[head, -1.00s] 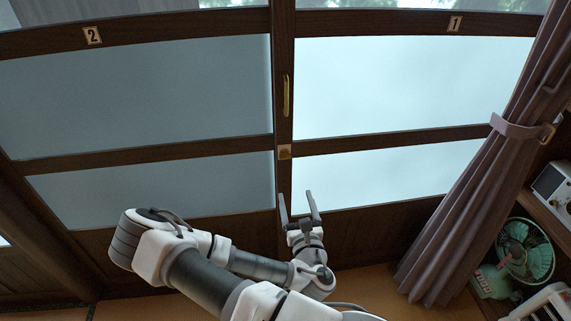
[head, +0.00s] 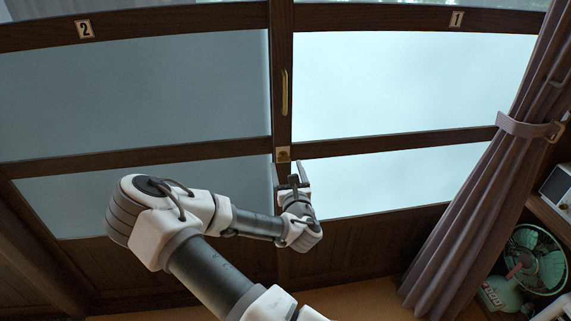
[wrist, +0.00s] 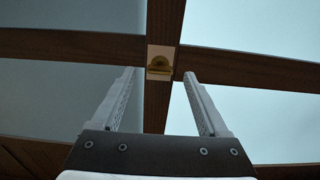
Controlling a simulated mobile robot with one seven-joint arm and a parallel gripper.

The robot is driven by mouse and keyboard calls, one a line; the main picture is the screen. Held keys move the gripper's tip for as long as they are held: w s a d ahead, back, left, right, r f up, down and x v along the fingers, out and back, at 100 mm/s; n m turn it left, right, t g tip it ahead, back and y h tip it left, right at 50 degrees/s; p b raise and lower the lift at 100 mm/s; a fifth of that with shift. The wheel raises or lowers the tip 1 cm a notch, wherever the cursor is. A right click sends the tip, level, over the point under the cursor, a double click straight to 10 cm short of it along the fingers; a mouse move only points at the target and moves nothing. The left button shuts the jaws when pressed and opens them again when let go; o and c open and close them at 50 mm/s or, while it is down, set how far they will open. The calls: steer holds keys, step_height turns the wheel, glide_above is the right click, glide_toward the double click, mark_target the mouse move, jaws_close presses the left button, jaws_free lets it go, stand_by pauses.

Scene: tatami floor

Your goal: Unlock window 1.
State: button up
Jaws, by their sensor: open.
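Window 1 (head: 400,85) is the bright frosted sliding pane on the right, marked by a "1" plate (head: 457,19). A small brass lock on a pale plate (head: 283,154) sits on the dark centre stile, where the crossbars meet. In the wrist view the lock (wrist: 159,66) shows a rounded brass piece, ahead of and between the fingertips. My gripper (head: 289,170) is open and empty just below the lock in the head view. In the wrist view its two fingers (wrist: 159,74) stand apart, one to each side of the lock. I cannot tell how far the fingertips are from it.
Window 2 (head: 130,90) is the dimmer pane on the left. A long brass handle (head: 285,92) is on the stile above the lock.

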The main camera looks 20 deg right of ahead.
mark_target(284, 159)
steer(key=shift+x, duration=1.35)
jaws_close()
